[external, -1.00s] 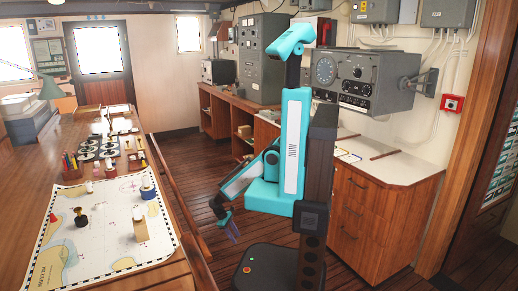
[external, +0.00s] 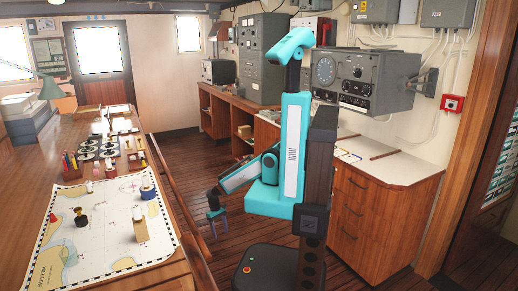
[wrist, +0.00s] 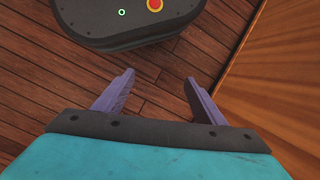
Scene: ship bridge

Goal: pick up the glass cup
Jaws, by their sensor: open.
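I cannot make out a glass cup in either view. My gripper (external: 215,226) hangs low over the wooden floor, to the right of the chart table, with its fingers pointing down. In the wrist view my gripper (wrist: 159,78) is open, its two purple fingers apart with nothing between them.
The chart table (external: 188,277) on the left carries a chart (external: 110,240) with small objects, pens (external: 70,165) and round dark items. A wooden cabinet (external: 370,215) stands right of my arm. The floor (external: 192,180) between is clear.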

